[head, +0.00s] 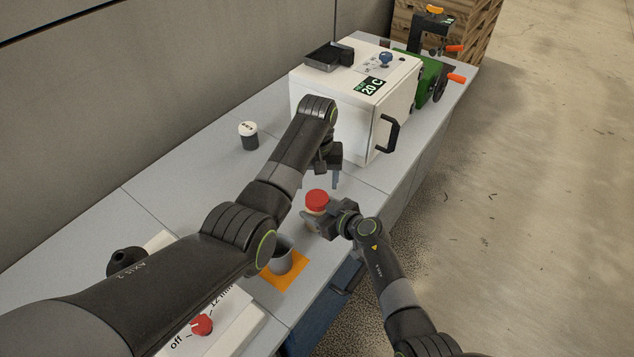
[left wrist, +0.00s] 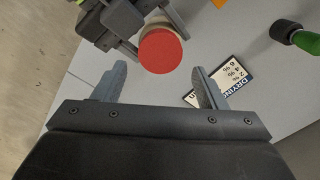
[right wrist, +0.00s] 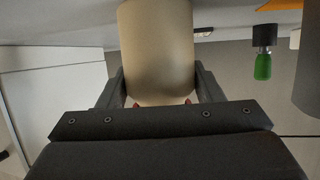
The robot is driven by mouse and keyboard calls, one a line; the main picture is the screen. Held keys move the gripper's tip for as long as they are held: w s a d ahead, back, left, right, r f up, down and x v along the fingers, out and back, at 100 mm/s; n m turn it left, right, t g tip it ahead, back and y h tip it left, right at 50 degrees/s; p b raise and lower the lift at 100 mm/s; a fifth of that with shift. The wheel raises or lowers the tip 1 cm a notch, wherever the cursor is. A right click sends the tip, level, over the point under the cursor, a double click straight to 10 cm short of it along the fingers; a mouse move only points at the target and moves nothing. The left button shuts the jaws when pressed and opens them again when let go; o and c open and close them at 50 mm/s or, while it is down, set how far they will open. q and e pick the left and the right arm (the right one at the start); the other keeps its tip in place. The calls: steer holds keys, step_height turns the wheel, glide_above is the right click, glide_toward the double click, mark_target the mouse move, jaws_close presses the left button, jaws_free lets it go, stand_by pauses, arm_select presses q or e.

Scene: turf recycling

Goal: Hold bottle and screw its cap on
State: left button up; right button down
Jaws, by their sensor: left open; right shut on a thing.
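The beige bottle (head: 309,219) has a red cap (head: 317,198) on its top; I cannot tell how tight it is. My right gripper (head: 334,215) is shut around the bottle's body, which fills the middle of the right wrist view (right wrist: 157,50). The bottle looks roughly upright above the table's front edge. My left gripper (head: 336,180) is open and empty, above and just behind the cap. In the left wrist view the round cap (left wrist: 160,51) lies ahead, between the lines of the two spread fingers (left wrist: 158,88), not gripped.
A white box (head: 345,110) with a black handle stands behind, a green machine (head: 430,78) beyond it. A white-lidded dark jar (head: 249,136) stands at the back. A grey cup (head: 281,258) sits on an orange square (head: 290,279) near a panel with a red knob (head: 201,324).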

mark_target(317, 197)
arm_select(q)
steer(key=shift+r+n, duration=1)
steer(key=shift+r, duration=0.2)
steer(key=shift+f, duration=4.05)
steer(key=c, duration=0.9)
steer(key=shift+m, duration=1.5)
steer(key=o, duration=1.1)
